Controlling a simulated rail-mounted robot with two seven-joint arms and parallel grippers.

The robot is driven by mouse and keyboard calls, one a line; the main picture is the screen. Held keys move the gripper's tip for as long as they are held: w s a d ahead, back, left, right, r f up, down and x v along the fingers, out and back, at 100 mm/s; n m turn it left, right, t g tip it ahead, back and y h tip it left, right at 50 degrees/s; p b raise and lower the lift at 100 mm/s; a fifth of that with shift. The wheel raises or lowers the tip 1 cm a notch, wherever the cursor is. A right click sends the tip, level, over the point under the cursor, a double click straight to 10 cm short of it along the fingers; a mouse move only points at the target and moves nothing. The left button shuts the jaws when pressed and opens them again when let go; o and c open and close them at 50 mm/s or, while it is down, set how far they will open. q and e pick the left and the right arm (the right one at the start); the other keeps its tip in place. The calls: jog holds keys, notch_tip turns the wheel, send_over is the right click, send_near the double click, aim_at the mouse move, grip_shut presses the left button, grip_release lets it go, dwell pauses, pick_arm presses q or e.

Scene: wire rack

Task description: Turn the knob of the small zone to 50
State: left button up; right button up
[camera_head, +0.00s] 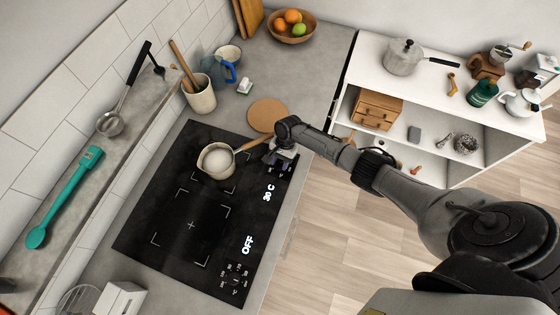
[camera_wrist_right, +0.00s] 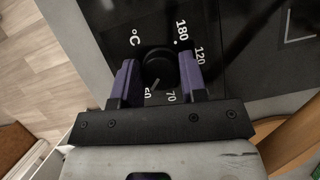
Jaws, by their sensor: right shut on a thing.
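The black cooktop (camera_head: 165,205) has a display reading about "30 C" (camera_head: 269,192) and one reading "OFF" (camera_head: 248,244). My right gripper (camera_head: 280,158) is over the cooktop's far right corner and hides the small zone's knob in the head view. In the right wrist view the round black knob (camera_wrist_right: 158,68) sits between the two purple fingers of my right gripper (camera_wrist_right: 159,75), which are shut on its sides. The knob's pale pointer line aims toward the low dial numbers, near the partly covered one left of "70". My left gripper is out of view.
A saucepan (camera_head: 217,160) with pale contents stands on the far zone, its wooden handle reaching close to my right gripper. A second knob (camera_head: 235,280) is at the near right corner. A round cork mat (camera_head: 267,115) lies beyond the cooktop.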

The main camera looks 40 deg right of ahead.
dwell(0.4)
jog(key=o, duration=0.9)
jog(key=shift+v, duration=6.95)
jog(key=shift+a, duration=0.1)
jog(key=shift+n, duration=0.3)
